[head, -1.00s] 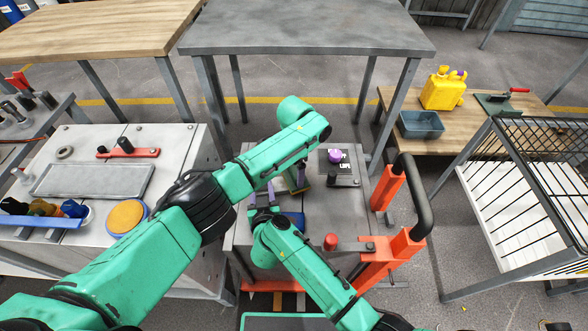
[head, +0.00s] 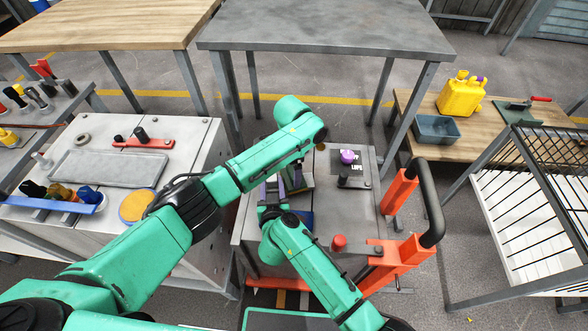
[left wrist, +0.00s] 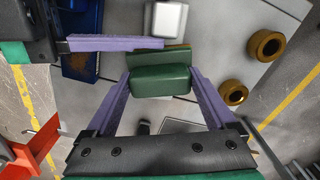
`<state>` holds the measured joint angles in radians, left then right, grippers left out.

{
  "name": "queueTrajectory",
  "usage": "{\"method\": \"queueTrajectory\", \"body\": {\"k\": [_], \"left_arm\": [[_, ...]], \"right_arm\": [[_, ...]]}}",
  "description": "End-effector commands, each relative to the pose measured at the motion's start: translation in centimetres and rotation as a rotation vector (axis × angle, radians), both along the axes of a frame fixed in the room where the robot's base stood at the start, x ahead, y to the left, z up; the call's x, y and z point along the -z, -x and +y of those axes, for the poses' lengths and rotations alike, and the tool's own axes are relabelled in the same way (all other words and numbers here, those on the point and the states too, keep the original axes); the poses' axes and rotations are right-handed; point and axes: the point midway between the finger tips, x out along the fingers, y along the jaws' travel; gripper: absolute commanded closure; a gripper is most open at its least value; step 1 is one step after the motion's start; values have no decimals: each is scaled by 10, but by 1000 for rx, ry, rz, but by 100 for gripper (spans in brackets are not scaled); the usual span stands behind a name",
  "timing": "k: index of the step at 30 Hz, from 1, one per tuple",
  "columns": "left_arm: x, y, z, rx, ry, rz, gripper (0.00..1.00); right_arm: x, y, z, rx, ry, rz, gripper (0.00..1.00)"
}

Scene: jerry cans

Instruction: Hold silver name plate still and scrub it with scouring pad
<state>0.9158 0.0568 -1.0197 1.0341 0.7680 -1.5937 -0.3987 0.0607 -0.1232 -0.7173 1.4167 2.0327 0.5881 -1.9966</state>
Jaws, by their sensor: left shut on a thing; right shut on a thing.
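My left gripper (left wrist: 162,92) is shut on a green scouring pad (left wrist: 160,80), between its two purple fingers. The pad also shows as a small dark green block in the head view (head: 299,180). My right gripper (head: 268,192) reaches in beside it, low over the grey work surface. Its purple finger (left wrist: 115,43) crosses from the left in the left wrist view, against an olive strip beside the pad. Whether this strip is the silver name plate or part of the pad is unclear. The right fingertips and what they hold are mostly hidden.
A small silver-white block (left wrist: 166,18) is close beyond the right finger. Two gold rings (left wrist: 265,45) lie right of the pad.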

Motion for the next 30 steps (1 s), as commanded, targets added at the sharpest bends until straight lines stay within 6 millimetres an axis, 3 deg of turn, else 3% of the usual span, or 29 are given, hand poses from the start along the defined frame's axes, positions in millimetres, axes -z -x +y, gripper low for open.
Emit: {"method": "queueTrajectory", "body": {"k": [13,30], "left_arm": [[3,-7,-37,1,2,0,87],[2,-6,-41,1,3,3,87]], "right_arm": [[0,0,0,-1,0,0,100],[-1,0,2,-3,-3,-1,100]]}}
